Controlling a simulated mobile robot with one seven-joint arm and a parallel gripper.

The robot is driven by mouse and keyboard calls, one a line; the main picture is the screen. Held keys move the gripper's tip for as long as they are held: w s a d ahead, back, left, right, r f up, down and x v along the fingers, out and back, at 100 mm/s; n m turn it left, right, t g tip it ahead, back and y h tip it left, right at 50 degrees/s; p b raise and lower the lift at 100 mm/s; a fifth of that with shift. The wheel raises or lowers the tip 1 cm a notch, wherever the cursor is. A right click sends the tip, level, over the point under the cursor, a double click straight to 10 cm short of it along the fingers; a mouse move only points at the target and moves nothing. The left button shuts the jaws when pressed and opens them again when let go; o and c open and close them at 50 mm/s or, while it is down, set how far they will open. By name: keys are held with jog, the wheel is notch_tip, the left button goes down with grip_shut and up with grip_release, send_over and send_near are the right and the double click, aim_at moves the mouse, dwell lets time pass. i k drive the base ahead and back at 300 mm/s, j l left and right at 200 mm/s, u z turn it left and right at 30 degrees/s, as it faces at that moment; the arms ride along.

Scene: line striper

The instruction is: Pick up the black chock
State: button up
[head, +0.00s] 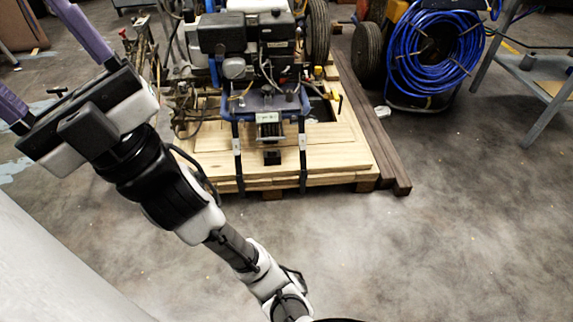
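A small black block (271,157), which looks like the black chock, sits on the wooden pallet (345,160) near its front edge. It is just in front of the line striper's (255,60) small front wheel (268,131); I cannot tell if they touch. My gripper (36,48) is at the upper left of the head view, well to the left of the block and apart from it. Its two purple fingers are spread wide, with nothing seen between them. The fingertips run to or past the picture's edge.
Two dark straps (238,158) hang over the pallet's front edge, one on each side of the block. Dark beams (378,140) lie along the pallet's right side. A blue hose reel (436,50) and a metal-legged table (550,125) stand at right. The floor in front is clear.

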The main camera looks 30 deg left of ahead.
aim_at(272, 156)
jog(key=i+j, duration=0.15)
jog(key=j, duration=0.2)
jog(key=i+j, duration=0.15)
jog(key=j, duration=0.2)
jog(key=i+j, duration=0.15)
jog(key=j, duration=0.2)
jog(key=i+j, duration=0.15)
jog(key=j, duration=0.2)
jog(key=i+j, duration=0.15)
jog(key=j, duration=0.25)
jog(key=i+j, duration=0.15)
jog(key=j, duration=0.2)
jog(key=i+j, duration=0.15)
jog(key=j, duration=0.2)
jog(key=z, duration=0.05)
